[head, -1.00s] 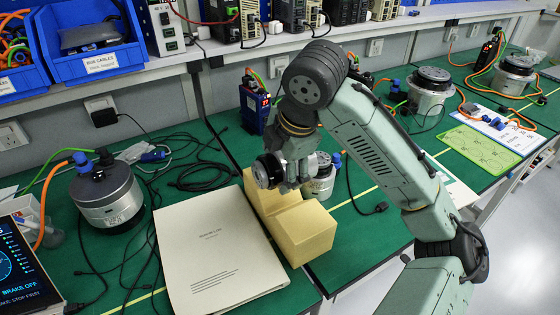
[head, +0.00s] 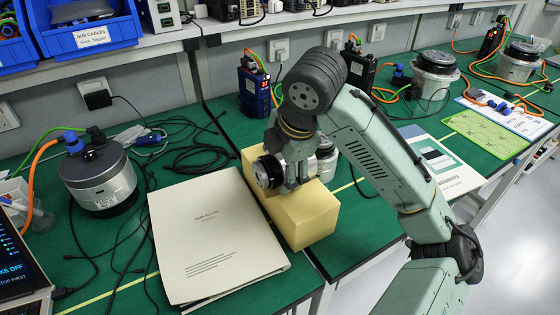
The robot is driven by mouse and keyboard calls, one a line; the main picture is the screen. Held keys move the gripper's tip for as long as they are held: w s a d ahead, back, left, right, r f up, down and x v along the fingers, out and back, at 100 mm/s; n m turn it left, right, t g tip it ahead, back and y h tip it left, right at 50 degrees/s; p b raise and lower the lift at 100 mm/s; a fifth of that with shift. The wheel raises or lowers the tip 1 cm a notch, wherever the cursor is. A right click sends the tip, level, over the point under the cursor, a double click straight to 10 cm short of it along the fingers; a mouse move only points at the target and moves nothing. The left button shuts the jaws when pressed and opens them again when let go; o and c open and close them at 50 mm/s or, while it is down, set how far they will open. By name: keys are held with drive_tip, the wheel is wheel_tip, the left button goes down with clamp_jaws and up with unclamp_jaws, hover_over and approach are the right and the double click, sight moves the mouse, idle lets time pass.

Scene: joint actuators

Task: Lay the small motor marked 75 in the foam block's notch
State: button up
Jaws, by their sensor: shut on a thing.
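My gripper (head: 290,186) is shut on a small silver and black motor (head: 268,172), which lies on its side with its dark round end facing left. The pale yellow foam block (head: 308,215) stands on the green table just under and around it. The motor and the fingers cover most of the block's notch. The motor appears to be at the notch, but I cannot tell whether it touches the foam. No number is legible on the motor.
A closed cream binder (head: 215,235) lies left of the block. A larger motor (head: 100,180) with cables stands far left. A blue drive box (head: 254,90) stands behind. Loose black cables (head: 195,155) lie on the table.

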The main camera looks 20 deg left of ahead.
idle(0.7)
drive_tip(key=o, duration=1.5)
drive_tip(key=shift+o, duration=1.4)
drive_tip(key=shift+f, duration=0.1)
drive_tip(key=shift+s+f, duration=0.1)
drive_tip(key=shift+f, duration=0.05)
drive_tip(key=shift+r, duration=0.25)
drive_tip(key=shift+s+d+r+p, duration=0.1)
drive_tip(key=shift+d+r+p, duration=0.1)
drive_tip(key=shift+r+p, duration=1.7)
drive_tip(key=shift+s+d+r+p, duration=0.1)
drive_tip(key=shift+d+r+p, duration=0.05)
drive_tip(key=shift+r+p, duration=1.75)
drive_tip(key=shift+s+d+r+p, duration=0.15)
drive_tip(key=shift+r+p, duration=0.55)
drive_tip(key=shift+r, duration=0.8)
